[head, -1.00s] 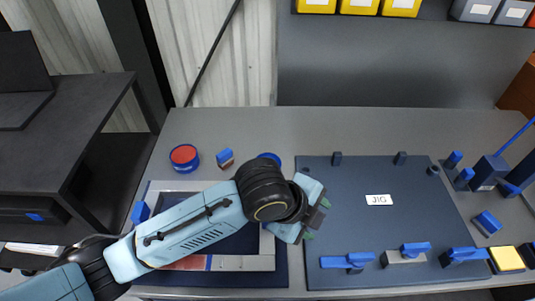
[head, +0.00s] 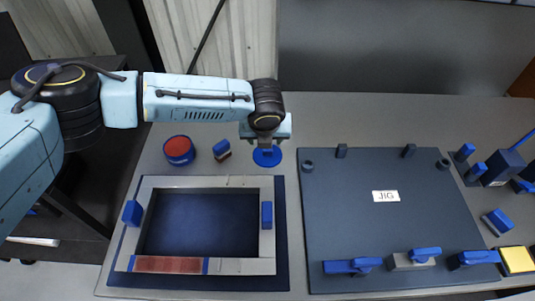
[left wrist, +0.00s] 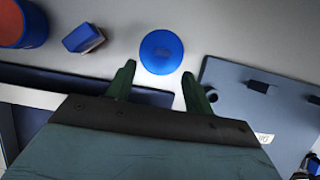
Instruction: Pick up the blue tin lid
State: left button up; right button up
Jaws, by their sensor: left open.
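The blue tin lid (head: 267,158) is a flat round blue disc lying on the grey bench, between the frame and the jig board. In the left wrist view the lid (left wrist: 161,52) shows whole, just beyond the fingertips and centred between them. My left gripper (head: 266,146) hangs over the lid in the head view and covers part of it. Its two green fingers (left wrist: 158,82) are apart with nothing between them. I cannot tell the exact height of the fingers above the lid. My right gripper is not in view.
A blue tin with a red top (head: 179,149) and a small blue-and-brown block (head: 222,150) stand left of the lid. The grey frame (head: 200,182) lies below it. The jig board (head: 375,235) with blue clamps is to the right. The bench behind the lid is clear.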

aim_at(268, 151)
pick_arm(q)
jog(key=x, duration=0.5)
jog(key=b+x, duration=0.1)
jog(key=x, duration=0.1)
jog(key=shift+s+d, duration=0.1)
jog(key=shift+d, duration=0.25)
jog(key=shift+w+f, duration=0.3)
jog(key=shift+f, duration=0.3)
jog(key=c, duration=1.1)
